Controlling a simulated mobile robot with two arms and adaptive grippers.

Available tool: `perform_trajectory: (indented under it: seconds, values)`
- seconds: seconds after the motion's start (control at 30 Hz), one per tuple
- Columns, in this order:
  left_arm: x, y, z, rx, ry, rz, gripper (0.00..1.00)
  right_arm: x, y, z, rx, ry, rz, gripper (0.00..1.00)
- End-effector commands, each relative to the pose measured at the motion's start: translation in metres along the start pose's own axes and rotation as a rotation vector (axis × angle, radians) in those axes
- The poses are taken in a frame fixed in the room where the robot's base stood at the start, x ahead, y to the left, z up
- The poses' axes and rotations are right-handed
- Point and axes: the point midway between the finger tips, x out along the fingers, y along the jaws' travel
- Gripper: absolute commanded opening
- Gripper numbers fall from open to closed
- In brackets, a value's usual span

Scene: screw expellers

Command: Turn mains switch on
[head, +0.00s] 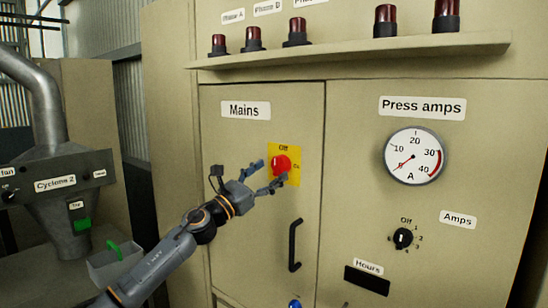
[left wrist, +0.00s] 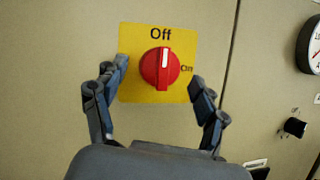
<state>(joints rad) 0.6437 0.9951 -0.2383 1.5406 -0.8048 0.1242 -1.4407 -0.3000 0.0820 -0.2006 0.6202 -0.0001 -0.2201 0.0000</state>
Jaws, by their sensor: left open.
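The mains switch is a round red knob (head: 281,164) on a yellow plate (head: 293,151), on the cabinet door under the "Mains" label (head: 246,110). In the left wrist view the knob (left wrist: 160,68) has its white mark pointing up at "Off"; "On" is printed to its right. My left gripper (head: 267,174) is open in front of the plate. In the left wrist view its fingers stand either side of the knob, with a gap on both sides. I cannot tell how far the fingertips are from the plate. My right gripper is not in view.
A black door handle (head: 295,245) is below the switch. To the right are a round amps gauge (head: 414,156) and a black Amps selector (head: 403,238). A shelf with red lamps (head: 297,32) juts out above. The Cyclone 2 machine (head: 60,185) stands at left.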

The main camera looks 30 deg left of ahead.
Motion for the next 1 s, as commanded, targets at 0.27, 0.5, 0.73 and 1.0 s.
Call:
perform_trajectory:
  seconds: [0.27, 0.5, 0.73, 1.0]
  values:
    - [0.022, 0.0, 0.0, 0.0, 0.0, 0.0, 0.72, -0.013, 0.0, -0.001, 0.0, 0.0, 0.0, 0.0]
    - [0.022, 0.0, -0.001, 0.001, 0.001, 0.0, 0.72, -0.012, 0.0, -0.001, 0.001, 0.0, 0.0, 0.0]
    - [0.022, 0.0, -0.001, 0.0, 0.001, 0.0, 0.29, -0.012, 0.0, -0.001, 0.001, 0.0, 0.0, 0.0]
    - [0.022, 0.0, -0.001, 0.001, 0.001, 0.0, 0.0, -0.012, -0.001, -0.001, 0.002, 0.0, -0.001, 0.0]
